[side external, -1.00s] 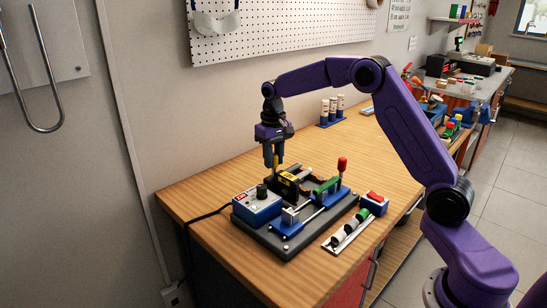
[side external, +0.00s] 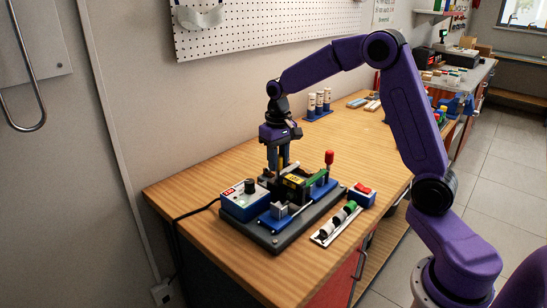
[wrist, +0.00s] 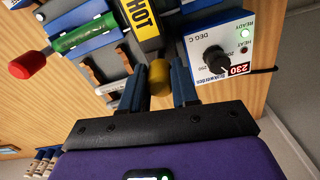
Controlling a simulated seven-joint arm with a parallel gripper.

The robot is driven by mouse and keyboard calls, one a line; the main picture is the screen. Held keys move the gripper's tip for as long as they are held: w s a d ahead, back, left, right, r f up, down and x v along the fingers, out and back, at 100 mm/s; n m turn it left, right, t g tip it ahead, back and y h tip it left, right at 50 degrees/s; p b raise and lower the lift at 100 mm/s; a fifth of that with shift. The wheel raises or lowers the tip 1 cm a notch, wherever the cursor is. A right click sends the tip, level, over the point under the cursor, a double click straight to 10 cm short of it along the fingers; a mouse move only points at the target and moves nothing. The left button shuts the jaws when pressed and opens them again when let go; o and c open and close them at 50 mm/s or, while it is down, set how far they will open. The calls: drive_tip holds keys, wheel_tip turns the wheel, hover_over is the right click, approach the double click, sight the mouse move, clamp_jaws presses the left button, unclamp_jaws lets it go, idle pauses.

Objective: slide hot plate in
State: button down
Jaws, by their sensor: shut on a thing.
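The hot plate is a dark plate with a yellow HOT label (wrist: 142,18), also in the side external view (side external: 294,181). A yellow knob (wrist: 158,76) sticks out at its near end in the wrist view. My gripper (wrist: 158,88) is shut on this knob, with one dark blue finger on each side. In the side view my gripper (side external: 278,165) points down at the plate's back end. The plate sits over the dark grey base, between the blue carriages. Its far end is cut off in the wrist view.
A heater control box (wrist: 218,52) reads 230, with its green READY light lit. Open bench extends behind.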

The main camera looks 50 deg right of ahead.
drive_tip(key=shift+s, duration=0.15)
drive_tip(key=c, duration=0.8)
unclamp_jaws()
drive_tip(key=shift+c, duration=0.2)
drive_tip(key=shift+r, duration=0.3)
wheel_tip(320, 180, up, 17)
drive_tip(key=shift+f, duration=0.15)
drive_tip(key=shift+a, duration=0.1)
